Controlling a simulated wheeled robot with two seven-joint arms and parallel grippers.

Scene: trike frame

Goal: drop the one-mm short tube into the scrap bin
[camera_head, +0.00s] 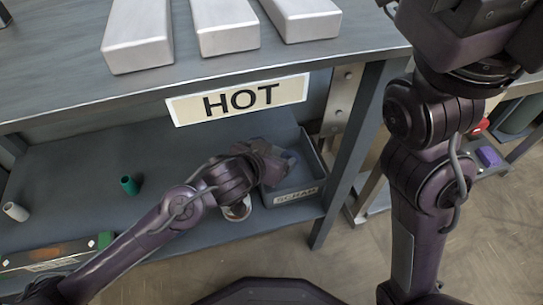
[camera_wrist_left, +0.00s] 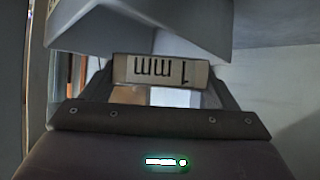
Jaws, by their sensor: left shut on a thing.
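My left gripper (camera_head: 272,163) is over the grey scrap bin (camera_head: 312,172) on the lower shelf. The bin's front label shows below the gripper. In the left wrist view, my left gripper (camera_wrist_left: 160,85) is shut on the one-mm short tube, whose "1 mm" tag (camera_wrist_left: 160,71) shows upside down between the fingers. Grey angled walls, apparently the bin (camera_wrist_left: 130,30), fill the top of that view. In the head view the tube is hidden by the gripper and wrist. My right arm rises at the right; its fingers are not in view.
The bench top (camera_head: 60,75) with silver blocks (camera_head: 225,25) and a HOT sign (camera_head: 238,100) overhangs the shelf. A green tube (camera_head: 129,185) and a pale tube (camera_head: 15,211) stand at left. A round pale-rimmed thing (camera_head: 237,209) is beside the bin. A bench leg (camera_head: 350,150) stands right.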

